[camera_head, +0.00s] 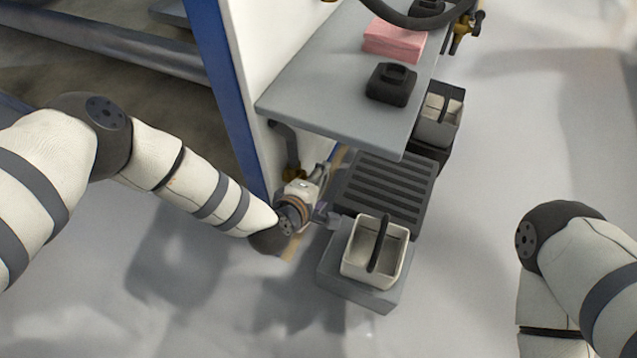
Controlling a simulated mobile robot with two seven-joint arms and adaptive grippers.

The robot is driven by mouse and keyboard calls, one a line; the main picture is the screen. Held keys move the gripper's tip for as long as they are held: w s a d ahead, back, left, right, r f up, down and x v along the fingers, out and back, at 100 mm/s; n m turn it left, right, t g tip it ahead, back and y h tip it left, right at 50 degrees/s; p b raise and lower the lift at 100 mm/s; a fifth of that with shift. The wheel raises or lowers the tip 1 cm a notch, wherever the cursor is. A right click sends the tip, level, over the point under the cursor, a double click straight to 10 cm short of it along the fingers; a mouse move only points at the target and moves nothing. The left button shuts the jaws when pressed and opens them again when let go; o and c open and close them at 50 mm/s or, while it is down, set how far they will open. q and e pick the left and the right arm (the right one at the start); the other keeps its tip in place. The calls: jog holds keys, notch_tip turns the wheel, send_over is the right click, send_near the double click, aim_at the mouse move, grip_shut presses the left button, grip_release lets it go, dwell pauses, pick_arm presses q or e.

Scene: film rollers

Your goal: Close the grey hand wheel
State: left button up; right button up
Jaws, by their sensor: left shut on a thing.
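My left arm reaches in from the left to the low corner beneath the grey shelf. My left gripper (320,178) is there, beside the white and blue machine wall, just below a brass valve fitting (293,170) on a dark pipe. It is shut on a small part at the valve, which I take to be the grey hand wheel. The gripper hides most of the wheel, so its outline and how far it is turned cannot be made out. My right arm shows at the lower right, but its gripper is out of view.
The grey shelf (310,95) overhangs the gripper and carries a pink stack (394,40) and a black block (391,84). A slatted dark platform (388,190) and a cream bucket (349,268) with a dark handle stand close on the right. Another bucket (436,130) stands behind. The right floor is clear.

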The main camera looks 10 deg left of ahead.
pick_arm(q)
jog(key=o, duration=1.1)
jog(key=shift+o, duration=0.2)
jog(key=v, duration=1.2)
